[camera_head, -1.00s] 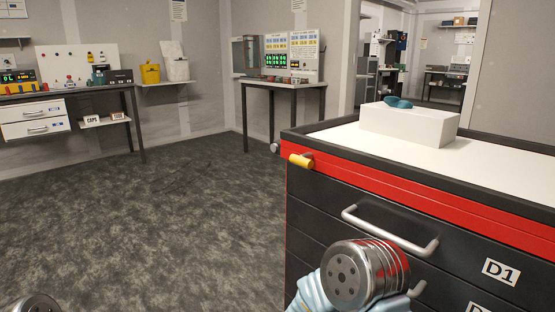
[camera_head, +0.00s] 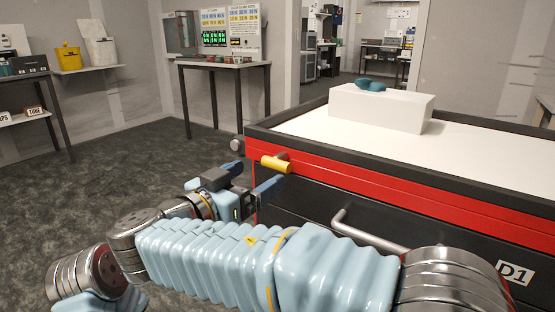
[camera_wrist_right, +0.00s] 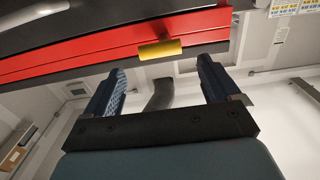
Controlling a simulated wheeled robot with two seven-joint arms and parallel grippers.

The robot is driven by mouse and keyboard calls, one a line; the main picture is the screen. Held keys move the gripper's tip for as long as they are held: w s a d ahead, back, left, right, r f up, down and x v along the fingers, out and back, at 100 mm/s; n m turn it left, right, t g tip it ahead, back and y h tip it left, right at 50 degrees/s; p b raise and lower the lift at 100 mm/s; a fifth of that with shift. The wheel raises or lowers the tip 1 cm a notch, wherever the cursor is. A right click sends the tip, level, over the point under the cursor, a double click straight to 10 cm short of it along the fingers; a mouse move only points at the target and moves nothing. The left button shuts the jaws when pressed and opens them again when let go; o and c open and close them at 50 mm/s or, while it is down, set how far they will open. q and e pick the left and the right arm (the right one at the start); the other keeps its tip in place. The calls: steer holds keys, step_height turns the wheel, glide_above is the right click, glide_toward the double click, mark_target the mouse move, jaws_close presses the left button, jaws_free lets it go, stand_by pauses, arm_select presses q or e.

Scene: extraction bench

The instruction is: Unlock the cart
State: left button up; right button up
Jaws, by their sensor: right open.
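The cart (camera_head: 330,171) is black with a red band and a white top, and stands at the right in the head view. A yellow handle (camera_head: 276,164) sticks out of the red band near its left corner. The handle also shows in the wrist view (camera_wrist_right: 160,50), ahead of the fingers and roughly between them. My right gripper (camera_head: 250,184) is open and empty, just below and in front of the handle, apart from it. Its two fingers show in the wrist view (camera_wrist_right: 162,86). My left gripper is not in view.
A white box (camera_head: 380,108) with a teal item (camera_head: 370,85) on it stands on the cart top. A grey drawer handle (camera_head: 365,232) juts from the cart front, close to my right arm. Tables (camera_head: 222,65) stand along the back wall. The floor (camera_head: 100,180) at left is clear.

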mark_target(273, 166)
steer(key=p+x, duration=0.1)
steer(key=x, duration=0.6)
steer(key=shift+w+d, duration=0.2)
steer(key=shift+w, duration=0.05)
steer(key=shift+f, duration=0.1)
steer(key=c, duration=1)
steer(key=shift+o, duration=0.2)
